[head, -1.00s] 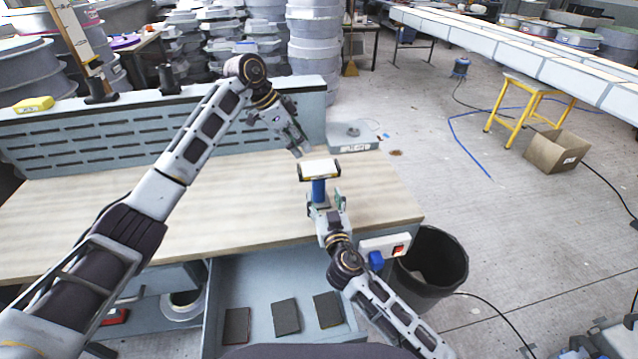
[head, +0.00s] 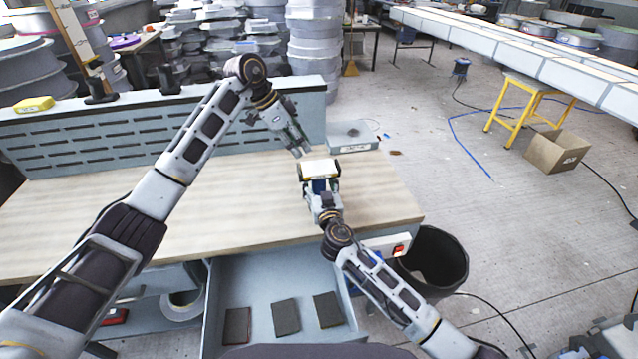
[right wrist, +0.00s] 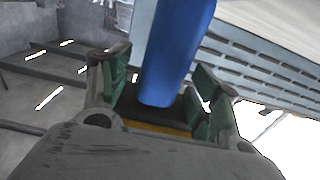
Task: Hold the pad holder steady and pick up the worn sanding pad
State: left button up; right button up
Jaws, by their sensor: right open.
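The pad holder has a blue handle (head: 319,186) standing upright over the bench, with a dark-ended head. A pale pad (head: 319,167) lies flat on its head; I cannot tell its wear. My right gripper (head: 322,195) is at the handle from the front. In the right wrist view the blue handle (right wrist: 175,55) stands between the open green-padded fingers of that gripper (right wrist: 160,100), with a gap visible on the right side. My left gripper (head: 300,148) is open and empty, just above and left of the pad, pointing down towards it.
Three dark pads (head: 286,317) lie apart in the open drawer (head: 255,280) below the bench. A grey box (head: 352,135) sits behind the holder. The wooden bench top (head: 200,205) is clear on the left. A black bin (head: 433,265) stands at the right.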

jog(key=shift+w, duration=0.2)
jog(key=c, duration=1.2)
jog(key=shift+c, duration=0.2)
